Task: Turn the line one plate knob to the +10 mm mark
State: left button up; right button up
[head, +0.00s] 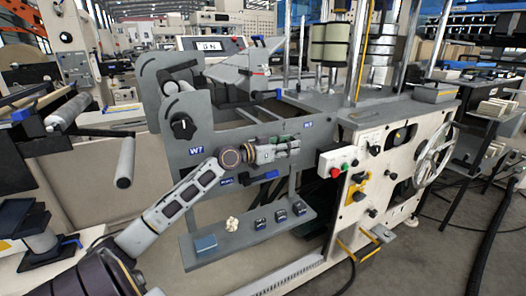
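A black round knob (183,126) with a light pointer mark sits on a grey upright plate (205,130) labelled W7, below a dark curved slot. A second grey plate (150,88) with a similar slot stands behind it. I cannot read any mm marks, nor tell which plate is line one. My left gripper (293,147) is in front of the grey panel, to the right of and a little below the knob, apart from it. It points right; its finger gap is too small to judge. My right gripper is not in view.
A grey shelf (228,243) below holds a blue box (205,244), a pale crumpled piece (232,224) and several small dark blocks. A cream control box (338,160) with red and green buttons juts out right of my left gripper. A spoked handwheel (434,155) is farther right.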

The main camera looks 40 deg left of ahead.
pick_arm(q)
jog(key=v, duration=1)
jog(key=shift+s, duration=0.4)
jog(key=shift+a, duration=0.1)
dwell(0.5)
jog(key=shift+s, duration=0.1)
